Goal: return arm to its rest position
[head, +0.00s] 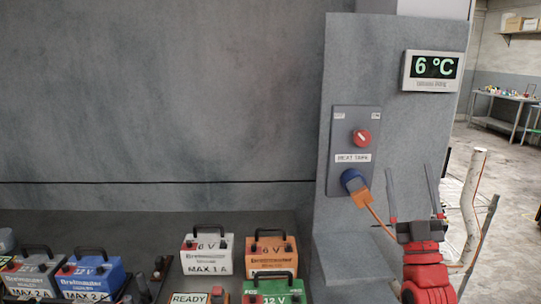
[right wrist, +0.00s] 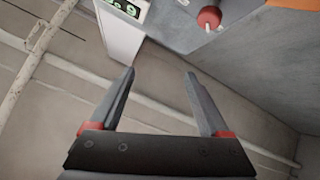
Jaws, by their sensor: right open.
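My right gripper (head: 409,169) is raised at the right of the head view, its two grey fingers pointing up and spread apart with nothing between them. In the right wrist view it also shows open and empty (right wrist: 159,73). It appears to the right of the heat tape panel (head: 343,120) in the head view, apart from the red knob (head: 362,137) and the blue plug (head: 353,181). My left gripper is not in view.
An orange cable (head: 377,215) runs from the plug down behind my right arm. A display reading 6 °C (head: 435,67) hangs above. Several batteries, including a white one (head: 207,262) and an orange one (head: 271,258), stand below left. A pale pipe (head: 471,205) rises at right.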

